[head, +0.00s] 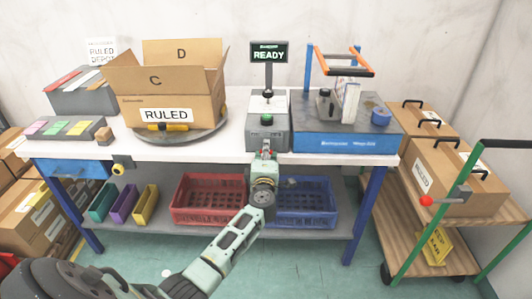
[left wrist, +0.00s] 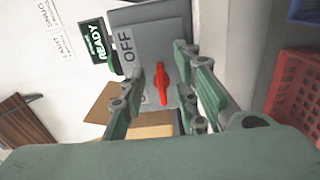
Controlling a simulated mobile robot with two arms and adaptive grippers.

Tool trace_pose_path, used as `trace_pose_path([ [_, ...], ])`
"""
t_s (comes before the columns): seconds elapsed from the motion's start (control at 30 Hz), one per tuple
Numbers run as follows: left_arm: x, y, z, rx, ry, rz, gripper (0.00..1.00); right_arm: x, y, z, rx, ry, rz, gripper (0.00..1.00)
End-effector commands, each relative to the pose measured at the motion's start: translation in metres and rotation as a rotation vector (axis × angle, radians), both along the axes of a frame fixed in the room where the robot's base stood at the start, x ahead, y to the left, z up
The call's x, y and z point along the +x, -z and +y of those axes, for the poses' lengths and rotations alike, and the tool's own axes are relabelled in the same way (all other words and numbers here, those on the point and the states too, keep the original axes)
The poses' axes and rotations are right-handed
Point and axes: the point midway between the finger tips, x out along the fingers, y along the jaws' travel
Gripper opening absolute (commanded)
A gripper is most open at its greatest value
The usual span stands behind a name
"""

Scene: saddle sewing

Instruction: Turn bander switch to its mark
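The bander is a grey box (head: 267,125) on the table, with a READY display (head: 269,54) standing above it. Its red switch (left wrist: 161,83) shows in the left wrist view on the grey front face, beside a label reading OFF (left wrist: 127,47). Another label below is mostly hidden behind a finger. My left gripper (head: 264,155) is in front of the bander's face. In the left wrist view its fingers (left wrist: 163,95) are apart, one on either side of the switch, with gaps visible. Whether the fingertips touch the panel cannot be told. My right gripper is not in view.
An open cardboard box marked RULED (head: 166,114) stands on a round turntable left of the bander. A blue machine (head: 345,142) stands at right. Red (head: 205,210) and blue (head: 310,212) crates sit on the lower shelf. A wooden cart (head: 440,240) stands at far right.

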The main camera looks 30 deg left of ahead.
Motion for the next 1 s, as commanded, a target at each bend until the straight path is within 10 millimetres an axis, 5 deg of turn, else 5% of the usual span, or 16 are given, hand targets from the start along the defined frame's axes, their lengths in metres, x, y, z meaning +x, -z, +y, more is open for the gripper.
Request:
trace_pose_path([
  [0.1,0.000,0.000,0.000,0.000,0.000,0.000,0.28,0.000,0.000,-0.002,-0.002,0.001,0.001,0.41],
  [0.43,0.000,0.000,0.000,0.000,0.000,0.000,0.00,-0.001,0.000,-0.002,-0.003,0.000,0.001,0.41],
  [1.0,0.000,-0.002,-0.001,0.065,0.000,0.043,0.00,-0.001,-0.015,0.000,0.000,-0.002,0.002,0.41],
])
